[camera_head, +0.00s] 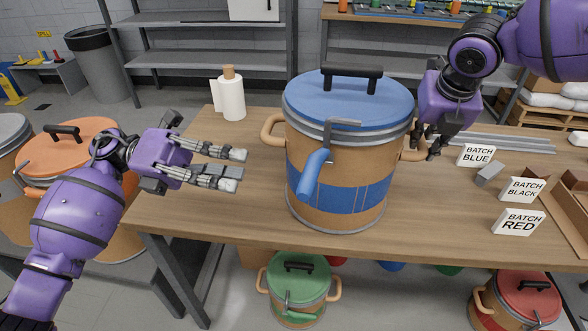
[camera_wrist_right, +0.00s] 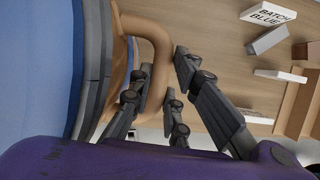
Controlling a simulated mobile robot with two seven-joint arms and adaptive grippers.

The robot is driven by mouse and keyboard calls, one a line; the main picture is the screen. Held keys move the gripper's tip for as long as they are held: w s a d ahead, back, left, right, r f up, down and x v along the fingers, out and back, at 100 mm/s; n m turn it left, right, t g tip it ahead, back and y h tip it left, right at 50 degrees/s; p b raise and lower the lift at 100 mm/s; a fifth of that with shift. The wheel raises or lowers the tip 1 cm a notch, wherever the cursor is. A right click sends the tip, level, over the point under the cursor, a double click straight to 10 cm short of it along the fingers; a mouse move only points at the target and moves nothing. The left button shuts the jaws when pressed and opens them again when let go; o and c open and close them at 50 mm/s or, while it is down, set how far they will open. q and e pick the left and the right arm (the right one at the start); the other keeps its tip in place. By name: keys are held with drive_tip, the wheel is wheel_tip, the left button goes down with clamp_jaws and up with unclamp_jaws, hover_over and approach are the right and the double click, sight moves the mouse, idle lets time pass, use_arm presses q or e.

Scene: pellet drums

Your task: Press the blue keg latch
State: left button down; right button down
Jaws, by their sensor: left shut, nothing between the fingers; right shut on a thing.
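The blue keg (camera_head: 300,140) stands upright on the wooden table, with a blue lid, a grey rim band and two tan side handles. Its blue latch (camera_head: 314,174) hangs at the front below the rim, slanting down to the left, its lower end seeming to stand off the wall. My right gripper (camera_head: 430,153) is shut on the right handle (camera_head: 413,155); in the right wrist view the handle (camera_wrist_right: 158,50) runs down between its fingers. My left gripper (camera_head: 238,170) is shut and empty, left of the keg and apart from the latch, fingers pointing right.
A paper towel roll (camera_head: 231,98) stands behind left on the table (camera_head: 255,215). Batch signs, including BATCH BLUE (camera_head: 476,155), and a grey block (camera_head: 489,174) are at the right. An orange-lidded drum (camera_head: 75,150) stands left; green (camera_head: 298,282) and red (camera_head: 522,297) kegs are below.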

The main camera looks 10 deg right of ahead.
sight(301, 178)
use_arm(q)
drive_tip(key=a+n, duration=0.1)
drive_tip(key=n, duration=0.6)
drive_tip(key=w+a+f+n+h, duration=0.1)
drive_tip(key=a+n, duration=0.1)
drive_tip(key=n, duration=0.6)
drive_tip(key=w+a+f+n, duration=0.1)
drive_tip(key=n, duration=0.6)
drive_tip(key=shift+a+f+n+g+h, duration=0.1)
drive_tip(key=shift+a+n+g+h, duration=0.05)
drive_tip(key=shift+n+g+h, duration=0.25)
drive_tip(key=shift+s, duration=0.1)
drive_tip(key=x, duration=1.4)
drive_tip(key=shift+t, duration=0.3)
drive_tip(key=shift+s+n+t+h, duration=0.2)
drive_tip(key=shift+n+t+h, duration=0.1)
drive_tip(key=shift+n, duration=0.1)
